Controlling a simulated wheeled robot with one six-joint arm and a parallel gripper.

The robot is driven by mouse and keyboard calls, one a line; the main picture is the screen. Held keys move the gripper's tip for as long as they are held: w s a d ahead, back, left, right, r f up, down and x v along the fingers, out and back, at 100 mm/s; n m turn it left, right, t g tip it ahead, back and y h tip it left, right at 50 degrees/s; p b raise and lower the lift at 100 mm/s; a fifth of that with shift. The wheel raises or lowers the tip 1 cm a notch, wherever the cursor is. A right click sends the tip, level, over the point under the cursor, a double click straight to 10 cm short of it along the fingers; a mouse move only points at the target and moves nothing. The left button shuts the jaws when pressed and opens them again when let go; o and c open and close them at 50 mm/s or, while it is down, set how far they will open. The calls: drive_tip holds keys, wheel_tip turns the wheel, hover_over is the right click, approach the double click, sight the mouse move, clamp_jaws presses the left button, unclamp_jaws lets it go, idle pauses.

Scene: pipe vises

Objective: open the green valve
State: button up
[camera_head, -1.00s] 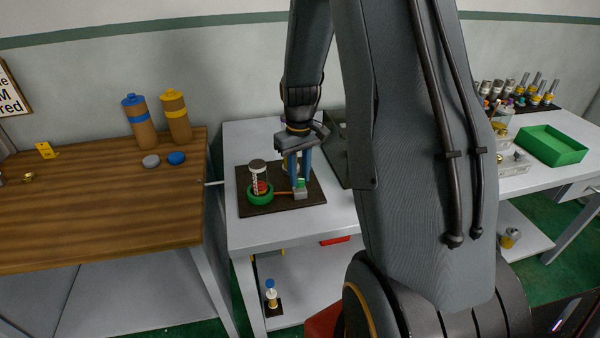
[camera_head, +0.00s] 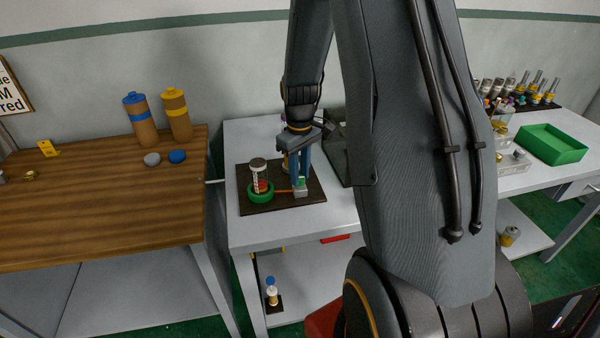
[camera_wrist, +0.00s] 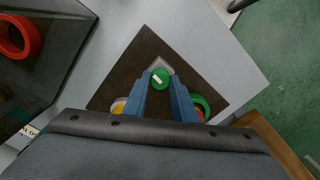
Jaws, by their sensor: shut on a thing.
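The green valve (camera_wrist: 159,78) is a round green knob with a white mark, on a small grey block (camera_head: 300,192) on a dark board. Its green top also shows in the head view (camera_head: 306,180), partly hidden by my fingers. My gripper (camera_wrist: 160,82) is above the board, with its blue fingers pointing down and shut on the knob, one on each side. In the head view my gripper (camera_head: 300,181) stands over the right part of the board.
The dark board (camera_head: 275,204) lies on a grey table and holds a glass column with a green ring base (camera_head: 261,197), joined to the block by a copper-coloured pipe. A dark open box (camera_wrist: 60,60) with a red ring stands beside the board.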

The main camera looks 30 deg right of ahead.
sight(300, 177)
drive_tip(key=o, duration=1)
drive_tip(key=shift+o, duration=0.2)
drive_tip(key=shift+r+b, duration=1.1)
drive_tip(key=shift+r, duration=2.85)
